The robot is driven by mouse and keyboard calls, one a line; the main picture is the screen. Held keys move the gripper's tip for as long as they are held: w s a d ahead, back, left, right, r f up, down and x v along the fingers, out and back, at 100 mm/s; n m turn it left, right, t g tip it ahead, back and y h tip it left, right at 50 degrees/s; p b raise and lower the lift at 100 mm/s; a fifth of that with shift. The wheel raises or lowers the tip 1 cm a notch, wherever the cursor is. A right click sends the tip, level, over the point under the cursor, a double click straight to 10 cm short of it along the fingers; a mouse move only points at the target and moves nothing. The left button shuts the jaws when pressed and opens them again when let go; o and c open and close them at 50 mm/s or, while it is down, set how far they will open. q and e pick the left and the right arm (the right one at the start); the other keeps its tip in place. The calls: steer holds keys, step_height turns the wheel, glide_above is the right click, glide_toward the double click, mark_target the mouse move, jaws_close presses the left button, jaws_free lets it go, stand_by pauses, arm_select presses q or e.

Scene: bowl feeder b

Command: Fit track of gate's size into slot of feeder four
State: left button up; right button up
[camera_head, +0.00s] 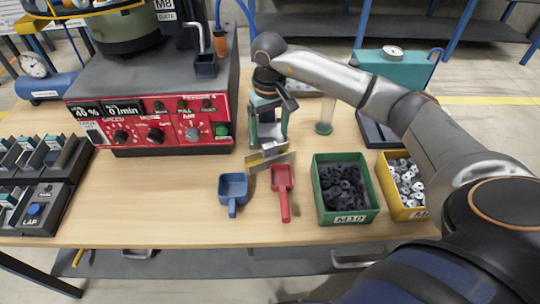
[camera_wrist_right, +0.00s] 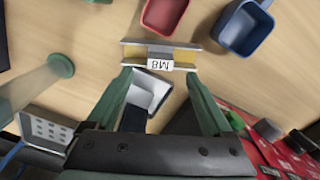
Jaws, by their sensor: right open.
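The feeder (camera_head: 150,125) with a red front panel marked "Feeder 4" stands at the back left, a dark green bowl (camera_head: 118,30) on top. A gate label beside the bowl reads M8 (camera_head: 165,5). A short metal track with yellow parts (camera_head: 270,158) lies on the table; its white M8 label shows in the right wrist view (camera_wrist_right: 160,55). My right gripper (camera_head: 267,142) is open and points down just behind this track. In the wrist view the track lies just beyond the fingertips, apart from them. The track slot cannot be made out. My left gripper is not in view.
A blue scoop (camera_head: 233,187) and a red scoop (camera_head: 282,180) lie in front of the track. A green bin (camera_head: 320,200) of dark parts and a yellow bin (camera_head: 393,212) stand at right. A clear cylinder (camera_head: 325,115) stands behind. Dark trays (camera_head: 30,205) are at left.

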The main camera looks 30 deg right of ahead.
mark_target(270, 145)
steer(key=f, duration=0.4)
steer(key=shift+s, duration=0.2)
jaws_close()
stand_by(0.4)
steer(key=shift+r, duration=0.1)
stand_by(0.7)
